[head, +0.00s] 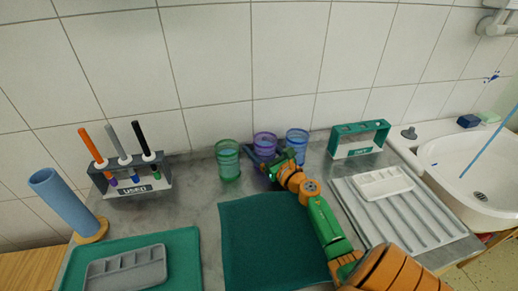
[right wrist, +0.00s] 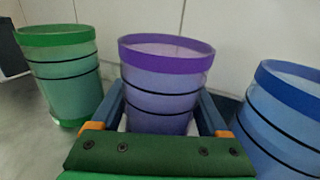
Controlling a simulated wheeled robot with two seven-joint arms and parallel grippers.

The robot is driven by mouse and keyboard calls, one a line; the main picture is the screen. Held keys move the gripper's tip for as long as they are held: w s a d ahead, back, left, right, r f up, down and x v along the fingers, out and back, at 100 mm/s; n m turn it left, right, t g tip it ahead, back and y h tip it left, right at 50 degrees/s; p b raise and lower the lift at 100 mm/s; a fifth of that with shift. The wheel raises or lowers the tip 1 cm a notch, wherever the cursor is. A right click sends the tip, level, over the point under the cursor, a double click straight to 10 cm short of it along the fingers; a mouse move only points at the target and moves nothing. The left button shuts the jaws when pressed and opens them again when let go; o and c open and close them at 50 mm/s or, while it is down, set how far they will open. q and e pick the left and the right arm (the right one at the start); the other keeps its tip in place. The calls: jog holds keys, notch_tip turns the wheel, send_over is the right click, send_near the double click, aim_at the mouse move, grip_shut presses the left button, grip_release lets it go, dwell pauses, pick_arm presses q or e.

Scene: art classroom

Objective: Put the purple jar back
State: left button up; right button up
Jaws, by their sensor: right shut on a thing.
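The purple jar (head: 265,141) is translucent with a purple rim and stands upright near the wall, between the green jar (head: 228,162) and the blue jar (head: 297,142). My right gripper (head: 263,158) is around it and shut on it. In the right wrist view the purple jar (right wrist: 163,85) sits between the two fingers of my right gripper (right wrist: 163,112). Its lower part is hidden by the gripper. I cannot tell whether its base touches the counter. My left gripper is not in view.
The green jar (right wrist: 62,70) and blue jar (right wrist: 285,115) flank the gripper closely. A teal mat (head: 265,235) lies in front. A marker rack (head: 135,180) and blue cylinder (head: 60,200) are left; an empty-looking teal rack (head: 358,138), white tray (head: 385,183) and sink (head: 465,180) are right.

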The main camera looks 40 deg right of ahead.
jog(key=shift+f, duration=0.1)
jog(key=o, duration=1.2)
jog(key=shift+s, duration=0.15)
jog(key=s, duration=0.3)
jog(key=s+a+b, duration=0.1)
jog(key=s, duration=0.6)
jog(key=shift+s+a, duration=0.15)
jog(key=shift+s, duration=0.7)
jog(key=shift+r, duration=0.2)
